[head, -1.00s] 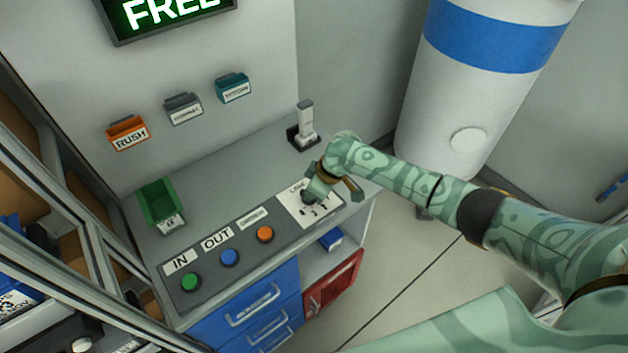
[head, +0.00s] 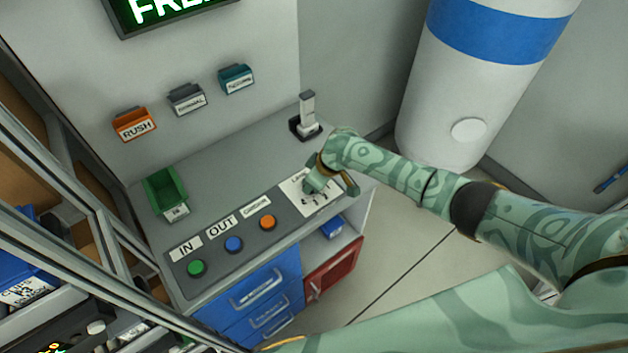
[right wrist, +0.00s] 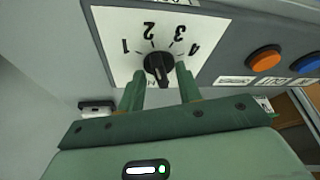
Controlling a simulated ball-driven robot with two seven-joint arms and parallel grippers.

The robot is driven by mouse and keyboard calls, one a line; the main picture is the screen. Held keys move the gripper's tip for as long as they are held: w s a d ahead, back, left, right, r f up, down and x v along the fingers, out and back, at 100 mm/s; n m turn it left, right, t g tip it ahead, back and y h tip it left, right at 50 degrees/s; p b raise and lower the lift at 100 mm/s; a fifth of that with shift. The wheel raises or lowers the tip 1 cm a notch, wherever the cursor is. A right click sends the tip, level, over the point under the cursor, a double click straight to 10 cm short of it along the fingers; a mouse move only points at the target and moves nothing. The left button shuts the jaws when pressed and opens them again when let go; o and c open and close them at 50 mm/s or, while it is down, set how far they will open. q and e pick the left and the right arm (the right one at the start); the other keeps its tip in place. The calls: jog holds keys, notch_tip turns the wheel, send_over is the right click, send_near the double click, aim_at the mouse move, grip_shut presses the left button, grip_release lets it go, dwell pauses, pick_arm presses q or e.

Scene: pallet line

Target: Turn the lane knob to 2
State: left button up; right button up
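The lane knob (right wrist: 158,66) is black and round, on a white plate (right wrist: 118,38) marked 1 to 4, which appears upside down in the right wrist view. A pale mark on the knob seems to point down in that view, away from the numbers; its exact setting is hard to tell. My right gripper (right wrist: 161,76) has its two green fingers apart, one on each side of the knob, with small gaps visible. In the head view my right gripper (head: 331,188) is over the lane plate (head: 296,188) and hides the knob. My left gripper is not in view.
Orange (head: 268,222), blue (head: 234,244) and green (head: 196,267) buttons line the panel left of the plate. A green bin (head: 165,192) and a grey upright device (head: 306,118) stand on the counter. A large white cylinder (head: 455,95) stands behind my right arm.

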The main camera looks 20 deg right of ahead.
jog(key=p+v, duration=0.5)
jog(key=v, duration=1.1)
jog(key=shift+r, duration=0.15)
